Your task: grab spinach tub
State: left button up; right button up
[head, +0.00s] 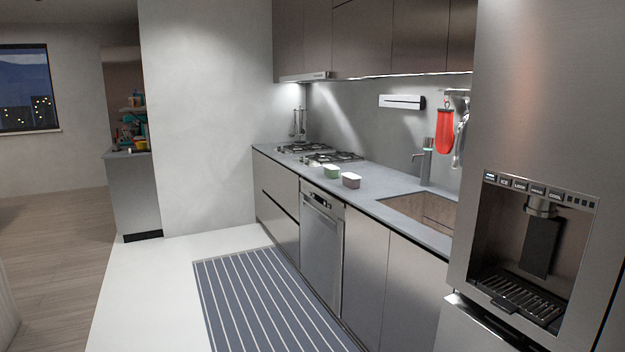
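Two small tubs stand side by side on the grey counter (375,190), between the gas hob and the sink. One is a green tub (331,171) with a pale top. The other is a pinkish tub (351,180) with a pale top, a little nearer to me and to the right. No label can be read on either, so I cannot tell by text which is the spinach tub. Both tubs are well ahead of me. Neither of my grippers shows in the head view.
A gas hob (333,158) lies behind the tubs, and a sink (425,208) with a faucet (426,160) lies nearer. A large fridge (540,100) fills the right side. The striped runner (265,300) and white floor before the cabinets are clear.

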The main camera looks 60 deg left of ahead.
aim_at(330, 171)
jog(key=u, duration=1.7)
jog(key=i+j+u, duration=0.3)
jog(key=i, duration=0.7)
jog(key=i+u, duration=0.3)
jog(key=i, duration=2.9)
jog(key=i+j+z, duration=0.1)
jog(key=i+z, duration=0.15)
jog(key=i, duration=0.25)
jog(key=i+j+z, duration=0.25)
jog(key=i, duration=0.2)
jog(key=i+j+z, duration=0.25)
jog(key=i, duration=0.2)
